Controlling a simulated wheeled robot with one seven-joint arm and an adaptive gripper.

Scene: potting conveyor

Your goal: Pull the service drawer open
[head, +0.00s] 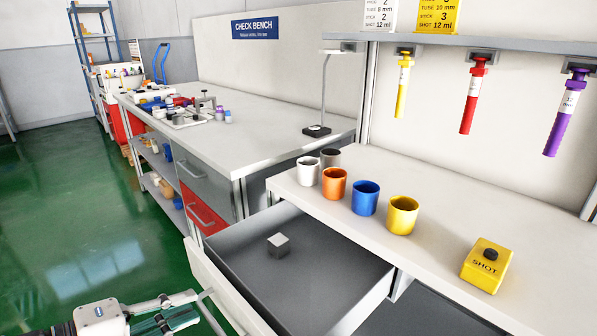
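The service drawer (330,287) under the right-hand bench is pulled out, with its grey interior in view. A small grey cube (278,245) with a pale top lies inside it. The drawer's pale front panel (215,280) faces the lower left, with a grey bar handle (212,312) on its outer side. My gripper (194,306) is at the lower left. Its two fingers are apart, with a gap between them and their tips close to the handle. I cannot tell whether they touch the bar. The handle's lower end is cut off by the frame.
Several coloured cups, including a blue one (365,198), and a yellow SHOT button box (487,265) stand on the bench above the drawer. The check bench (250,150) with a red drawer (203,211) stands behind. Green floor (80,220) at left is clear.

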